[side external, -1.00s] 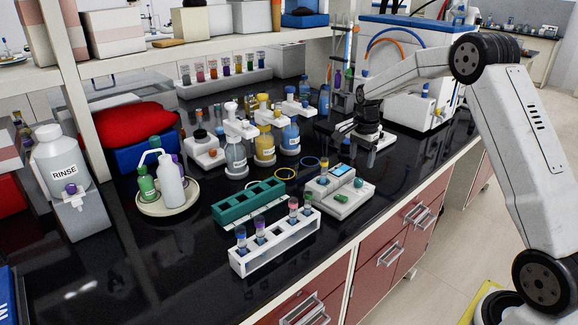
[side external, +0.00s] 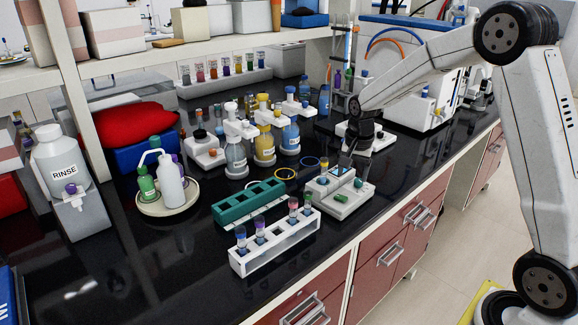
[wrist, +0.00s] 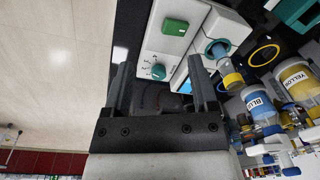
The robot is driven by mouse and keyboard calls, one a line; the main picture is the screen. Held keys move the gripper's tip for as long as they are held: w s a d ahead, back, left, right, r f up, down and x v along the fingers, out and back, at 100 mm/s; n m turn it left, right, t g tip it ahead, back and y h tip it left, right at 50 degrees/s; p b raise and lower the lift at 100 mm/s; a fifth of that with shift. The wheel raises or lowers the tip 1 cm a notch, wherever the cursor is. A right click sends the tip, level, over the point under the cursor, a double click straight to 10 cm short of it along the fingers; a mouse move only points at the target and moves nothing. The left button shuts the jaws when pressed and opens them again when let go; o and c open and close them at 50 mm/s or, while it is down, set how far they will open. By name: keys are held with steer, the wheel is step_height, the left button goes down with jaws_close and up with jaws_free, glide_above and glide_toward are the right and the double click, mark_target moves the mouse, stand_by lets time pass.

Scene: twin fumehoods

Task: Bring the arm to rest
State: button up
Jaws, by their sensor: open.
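My gripper (side external: 350,160) is open and hangs above the back edge of a white bench device (side external: 347,207). In the wrist view my gripper (wrist: 160,80) has its two dark fingers spread, and I see nothing held between them. The device has a green button (wrist: 176,27), a round teal knob (wrist: 158,71) and a small screen, partly hidden by a finger. A tube with a yellowish cap (wrist: 232,79) stands in the device, to the right of my fingers. My arm reaches in from the right over the bench's front edge.
A white rack (side external: 275,243) with several capped tubes and an empty green rack (side external: 249,203) stand left of the device. Blue and yellow bottles (side external: 290,138) are close behind. A white boxy machine (side external: 416,112) stands at the back right. Black bench (side external: 170,265) is clear at the front left.

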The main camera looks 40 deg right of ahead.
steer(key=s+a+f+n+t, duration=0.1)
steer(key=s+a+f+n, duration=0.1)
steer(key=s+a+n, duration=1)
steer(key=s+a, duration=0.1)
steer(key=s, duration=0.3)
steer(key=shift+s+a+t, duration=0.2)
steer(key=shift+t, duration=0.2)
steer(key=w+d+m+g, duration=0.1)
steer(key=w+d+m, duration=0.1)
steer(key=w+d, duration=0.4)
steer(key=w+d+r+m, duration=0.1)
steer(key=w+d+m, duration=0.1)
steer(key=w+d, duration=0.5)
steer(key=w+d+m+g, duration=0.1)
steer(key=w+d, duration=0.6)
steer(key=d, duration=0.1)
steer(key=shift+d+r+m+g, duration=0.2)
steer(key=shift+r+m+g, duration=0.1)
steer(key=shift+m, duration=0.1)
steer(key=shift+w+d, duration=0.15)
steer(key=shift+d, duration=0.45)
